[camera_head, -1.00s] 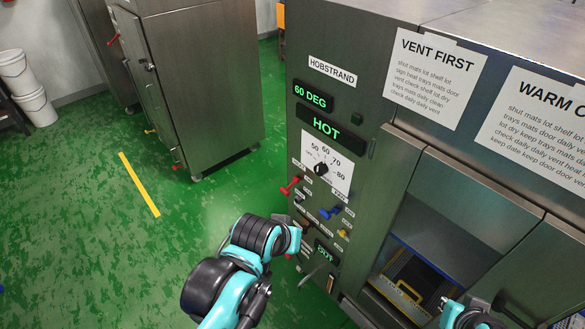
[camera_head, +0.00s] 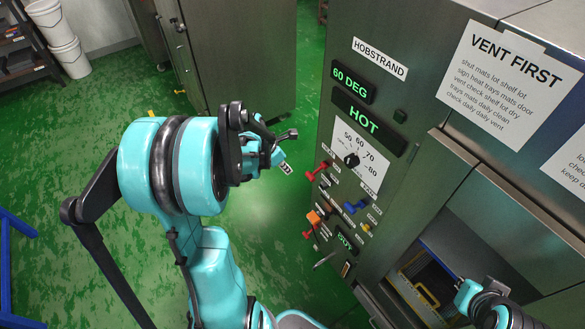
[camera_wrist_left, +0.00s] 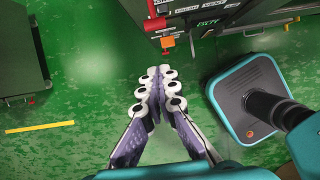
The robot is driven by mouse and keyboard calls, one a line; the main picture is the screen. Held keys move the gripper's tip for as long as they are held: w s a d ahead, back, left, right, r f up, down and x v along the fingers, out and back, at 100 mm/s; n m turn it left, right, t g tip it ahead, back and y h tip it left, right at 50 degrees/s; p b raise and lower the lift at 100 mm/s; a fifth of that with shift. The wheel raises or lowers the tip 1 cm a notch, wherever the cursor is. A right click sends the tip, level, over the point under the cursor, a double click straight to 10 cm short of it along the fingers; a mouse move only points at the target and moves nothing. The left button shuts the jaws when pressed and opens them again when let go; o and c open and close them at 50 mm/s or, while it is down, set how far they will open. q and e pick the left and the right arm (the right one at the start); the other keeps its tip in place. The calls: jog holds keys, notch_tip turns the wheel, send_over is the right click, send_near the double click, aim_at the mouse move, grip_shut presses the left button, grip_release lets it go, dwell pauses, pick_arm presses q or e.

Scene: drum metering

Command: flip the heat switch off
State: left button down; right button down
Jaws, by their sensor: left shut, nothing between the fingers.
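The control panel (camera_head: 385,190) stands on the front of the steel machine, with green displays reading 60 DEG and HOT. Below its dial (camera_head: 352,159) are a red lever (camera_head: 317,171), a blue lever (camera_head: 355,208) and an orange tab (camera_head: 314,217). The small labels are too blurred to tell which one is the heat switch. My left gripper (camera_head: 286,165) is raised left of the panel, apart from it. In the left wrist view its fingers (camera_wrist_left: 157,82) are shut and empty, with the orange tab (camera_wrist_left: 168,43) beyond them.
An open bay with a yellow-edged tray (camera_head: 420,282) lies right of the panel. Paper notices (camera_head: 500,70) hang above it. A steel cabinet (camera_head: 235,55) stands behind. A blue frame (camera_head: 12,265) is at the left edge. Green floor (camera_head: 75,150) is clear between.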

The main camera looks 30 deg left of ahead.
aim_at(316, 172)
pick_arm(q)
jog(key=w+d+f+b, duration=0.2)
jog(key=w+f+b, duration=0.2)
jog(key=f, duration=0.5)
jog(key=shift+w+d, duration=0.35)
jog(key=shift+w, duration=1)
jog(key=shift+f, duration=0.15)
